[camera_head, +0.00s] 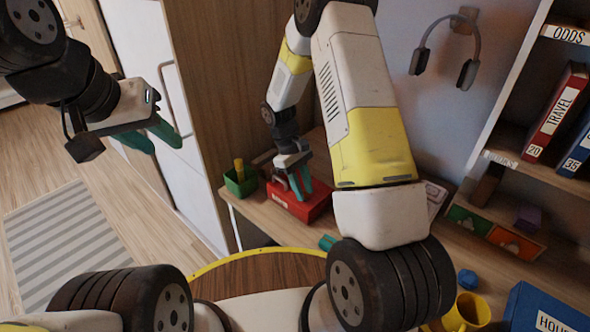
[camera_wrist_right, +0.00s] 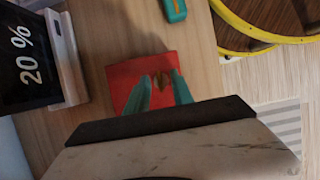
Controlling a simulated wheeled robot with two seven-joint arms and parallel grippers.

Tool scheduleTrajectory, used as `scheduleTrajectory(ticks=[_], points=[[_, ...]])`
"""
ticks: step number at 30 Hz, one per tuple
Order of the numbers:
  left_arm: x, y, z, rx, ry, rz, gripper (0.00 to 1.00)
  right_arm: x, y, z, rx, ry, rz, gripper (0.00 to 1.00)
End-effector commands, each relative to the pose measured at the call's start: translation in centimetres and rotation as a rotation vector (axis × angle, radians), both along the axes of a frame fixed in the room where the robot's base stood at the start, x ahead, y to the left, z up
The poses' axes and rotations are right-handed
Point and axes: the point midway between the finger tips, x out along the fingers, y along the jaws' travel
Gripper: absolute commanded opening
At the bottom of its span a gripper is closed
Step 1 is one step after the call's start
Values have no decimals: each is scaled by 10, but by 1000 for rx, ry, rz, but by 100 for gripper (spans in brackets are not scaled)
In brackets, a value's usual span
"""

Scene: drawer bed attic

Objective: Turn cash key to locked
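A red cash box (camera_head: 312,207) lies on the wooden desk; its red top (camera_wrist_right: 122,78) also shows in the right wrist view. A small brass key (camera_wrist_right: 162,83) shows on the box, between my right fingertips. My right gripper (camera_head: 301,188) points down over the box with its teal fingers apart, one on each side of the key (camera_wrist_right: 161,88). I cannot tell whether the fingers touch the key, nor which way it is turned.
A teal object (camera_head: 327,242) lies on the near side. A "20 %" display (camera_wrist_right: 30,55) stands beside the box. A yellow-rimmed round stool or table (camera_head: 270,262) is in front. Shelves are at the right.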

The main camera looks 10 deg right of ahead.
Motion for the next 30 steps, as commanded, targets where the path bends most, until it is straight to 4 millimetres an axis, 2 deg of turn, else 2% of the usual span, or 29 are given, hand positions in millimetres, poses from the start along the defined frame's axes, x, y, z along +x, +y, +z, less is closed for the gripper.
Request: scheduleTrajectory(ticks=[8, 21, 30], points=[[0, 0, 0, 0, 0, 0, 36, 2, 1, 3, 1, -2, -1, 28], [0, 0, 0, 0, 0, 0, 36, 22, 16, 64, -1, -3, 0, 28], [0, 0, 0, 0, 0, 0, 36, 24, 19, 72, 0, 0, 0, 28]])
